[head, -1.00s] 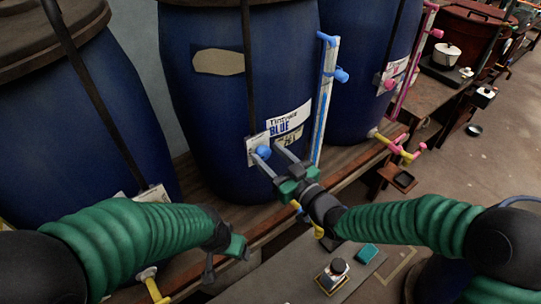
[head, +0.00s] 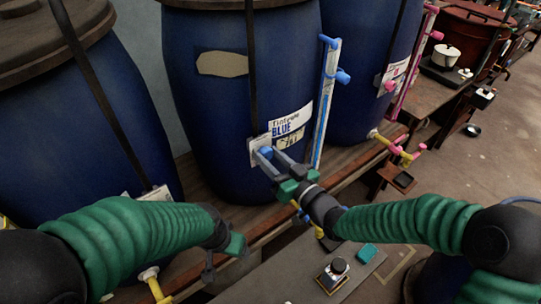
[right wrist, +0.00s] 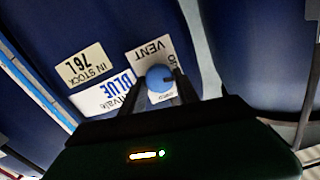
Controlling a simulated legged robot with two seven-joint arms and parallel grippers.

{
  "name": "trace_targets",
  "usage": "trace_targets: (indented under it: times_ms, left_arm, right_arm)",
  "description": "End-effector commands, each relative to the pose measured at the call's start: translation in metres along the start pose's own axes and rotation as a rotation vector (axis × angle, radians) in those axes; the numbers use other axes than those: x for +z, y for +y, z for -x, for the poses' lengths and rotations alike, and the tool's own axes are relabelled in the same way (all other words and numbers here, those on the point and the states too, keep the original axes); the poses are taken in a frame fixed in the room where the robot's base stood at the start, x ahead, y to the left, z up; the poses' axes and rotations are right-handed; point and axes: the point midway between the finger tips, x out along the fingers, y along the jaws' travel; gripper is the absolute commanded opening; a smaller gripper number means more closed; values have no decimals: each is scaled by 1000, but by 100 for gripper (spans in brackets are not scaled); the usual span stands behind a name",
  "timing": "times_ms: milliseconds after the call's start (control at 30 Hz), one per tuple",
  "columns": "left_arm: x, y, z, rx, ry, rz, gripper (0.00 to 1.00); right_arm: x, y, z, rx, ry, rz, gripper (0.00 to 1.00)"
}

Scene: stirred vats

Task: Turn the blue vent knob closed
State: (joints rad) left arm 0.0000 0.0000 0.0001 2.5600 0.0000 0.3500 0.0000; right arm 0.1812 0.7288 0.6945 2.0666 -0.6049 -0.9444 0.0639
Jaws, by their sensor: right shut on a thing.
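The blue vent knob (head: 265,151) sits on a white plate on the front of the middle blue vat (head: 215,105). In the right wrist view the round knob (right wrist: 158,77) shows in front of the plate marked VENT (right wrist: 152,52). My right gripper (head: 268,158) has its fingers on either side of the knob and is shut on it. The fingers hide part of the knob, and I cannot tell whether the vent is open or closed. My left gripper (head: 224,259) hangs low at the front edge of the bench, away from the knob; its finger gap is unclear.
A sight tube with blue fittings (head: 326,105) stands right of the label. Another vat (head: 370,80) with pink fittings is farther right. A dark strap (head: 252,80) runs down the middle vat. A low grey surface (head: 300,275) in front holds a black button box (head: 333,276).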

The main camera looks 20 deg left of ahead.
Motion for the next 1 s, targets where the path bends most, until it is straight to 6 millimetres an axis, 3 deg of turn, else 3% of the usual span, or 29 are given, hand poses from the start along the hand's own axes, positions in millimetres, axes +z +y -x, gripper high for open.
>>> trace_targets:
  times_ms: [1000]
  left_arm:
    - [-10, 0, 44, 0, 0, 0, 74]
  right_arm:
    - [-2, 6, 0, 4, 8, -954, 0]
